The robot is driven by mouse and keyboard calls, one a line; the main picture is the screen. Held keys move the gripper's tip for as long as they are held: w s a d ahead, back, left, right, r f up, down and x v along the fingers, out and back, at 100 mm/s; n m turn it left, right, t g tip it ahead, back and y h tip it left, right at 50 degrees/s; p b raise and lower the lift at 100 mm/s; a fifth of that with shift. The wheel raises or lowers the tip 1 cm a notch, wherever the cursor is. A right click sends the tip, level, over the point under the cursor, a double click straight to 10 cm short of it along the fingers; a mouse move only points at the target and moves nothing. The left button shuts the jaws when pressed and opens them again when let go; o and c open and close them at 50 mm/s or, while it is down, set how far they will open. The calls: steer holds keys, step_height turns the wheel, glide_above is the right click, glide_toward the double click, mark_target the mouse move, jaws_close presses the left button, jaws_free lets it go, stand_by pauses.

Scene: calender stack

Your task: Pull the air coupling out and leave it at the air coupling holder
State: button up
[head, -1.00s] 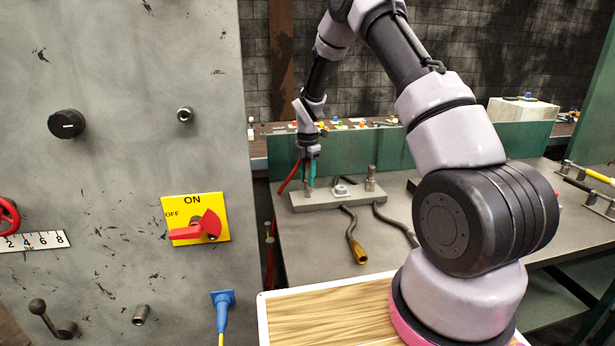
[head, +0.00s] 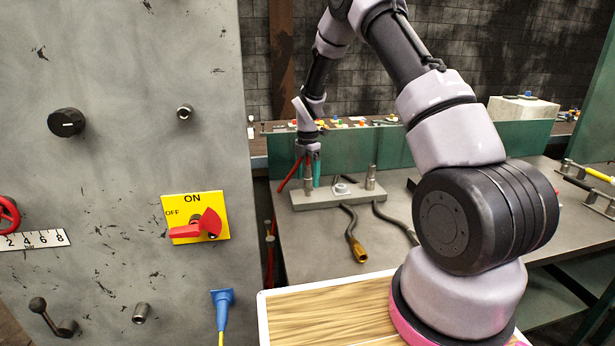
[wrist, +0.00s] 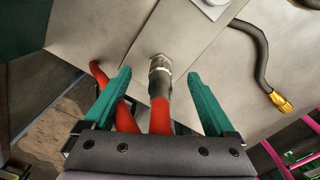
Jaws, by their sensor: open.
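The air coupling (wrist: 160,84), a dark sleeve with a metal end on a red hose (wrist: 160,118), stands between my gripper's fingers in the wrist view. Its metal end is at a fitting on a grey block. In the head view this is the left end of the block (head: 352,199), which I take to be the air coupling holder. My gripper (wrist: 158,73) is open, with its green fingers on either side of the coupling, visibly apart from it. In the head view my gripper (head: 311,182) is above the block's left end.
A grey panel (head: 120,160) with a red switch (head: 200,228) and knobs stands at the left. Dark hoses, one with a brass end (head: 358,250), lie on the bench in front of the block. A metal post (head: 371,178) rises at the block's right end. A green wall (head: 400,150) stands behind.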

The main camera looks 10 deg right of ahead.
mark_target(308, 165)
steer(key=shift+r, duration=3.5)
steer(key=shift+r, duration=0.25)
steer(key=s+d+r+m+t, duration=0.2)
steer(key=s+r+m, duration=0.45)
steer(key=r, duration=0.45)
steer(key=s+d+r+m+t, duration=0.1)
steer(key=s+d+r+m, duration=0.1)
steer(key=s+r+m, duration=0.7)
steer(key=s+r+m+t, duration=0.1)
steer(key=s+r+m, duration=0.2)
steer(key=s, duration=0.3)
steer(key=s+d+r+m+t+y, duration=0.1)
steer(key=s+r+m, duration=0.2)
steer(key=s+m, duration=0.2)
steer(key=s+d+r+m+t+y, duration=0.1)
steer(key=s+r+m+t, duration=0.1)
steer(key=s, duration=0.6)
steer(key=r+m, duration=0.1)
steer(key=m, duration=0.1)
steer(key=shift+s+r+m, duration=0.15)
steer(key=shift+s+m, duration=0.15)
steer(key=shift+m, duration=0.05)
